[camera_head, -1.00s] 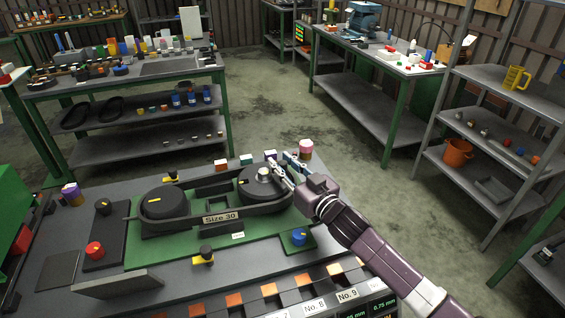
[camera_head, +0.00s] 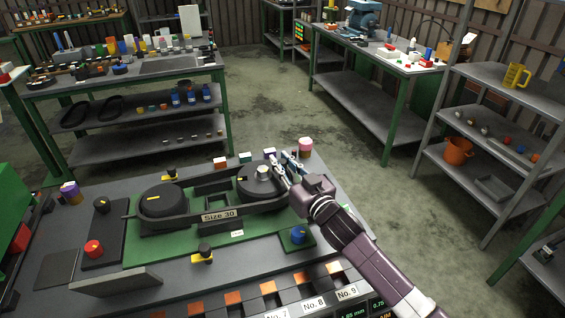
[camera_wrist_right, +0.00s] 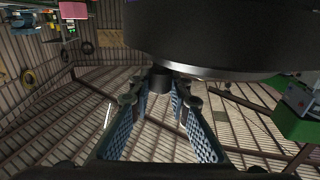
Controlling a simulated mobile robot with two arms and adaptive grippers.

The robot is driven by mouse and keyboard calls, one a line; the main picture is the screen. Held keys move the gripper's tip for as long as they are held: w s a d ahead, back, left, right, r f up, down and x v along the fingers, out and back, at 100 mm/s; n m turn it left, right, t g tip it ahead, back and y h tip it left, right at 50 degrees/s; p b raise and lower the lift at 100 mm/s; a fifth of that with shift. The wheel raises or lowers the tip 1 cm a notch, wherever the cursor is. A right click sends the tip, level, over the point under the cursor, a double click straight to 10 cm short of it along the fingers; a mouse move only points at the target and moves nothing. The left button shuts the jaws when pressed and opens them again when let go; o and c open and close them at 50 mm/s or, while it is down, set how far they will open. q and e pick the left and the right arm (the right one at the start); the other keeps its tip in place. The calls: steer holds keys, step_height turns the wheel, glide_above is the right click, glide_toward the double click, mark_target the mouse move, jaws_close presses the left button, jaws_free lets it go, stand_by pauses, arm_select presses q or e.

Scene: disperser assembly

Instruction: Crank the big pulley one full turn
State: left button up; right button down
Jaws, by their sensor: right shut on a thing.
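Two dark round pulleys sit on a green base plate (camera_head: 140,252) with a dark belt around them. The right pulley (camera_head: 250,188) has a silver hub (camera_head: 263,172); the left pulley (camera_head: 163,203) has a yellow mark. Which is bigger is hard to tell. My right gripper (camera_head: 281,166) is at the far right edge of the right pulley. In the right wrist view, its blue-padded fingers close around a short dark peg (camera_wrist_right: 159,78) beside the pulley's dark rim (camera_wrist_right: 220,40). The peg is hidden in the head view. My left gripper is not in view.
A "Size 30" label (camera_head: 218,216) stands in front of the belt. A blue knob (camera_head: 298,235), red knob (camera_head: 93,249) and black knob (camera_head: 205,249) stand around the plate. A pink-topped cylinder (camera_head: 305,146) stands just behind my right gripper.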

steer(key=shift+s+m+t+h, duration=0.2)
steer(key=shift+m+t+h, duration=0.15)
steer(key=shift+h, duration=0.25)
steer(key=c, duration=2.1)
jaws_free()
steer(key=shift+s+d, duration=0.1)
steer(key=shift+s, duration=0.05)
steer(key=v, duration=1.1)
steer(key=shift+s+d+r, duration=0.15)
steer(key=shift+s, duration=0.2)
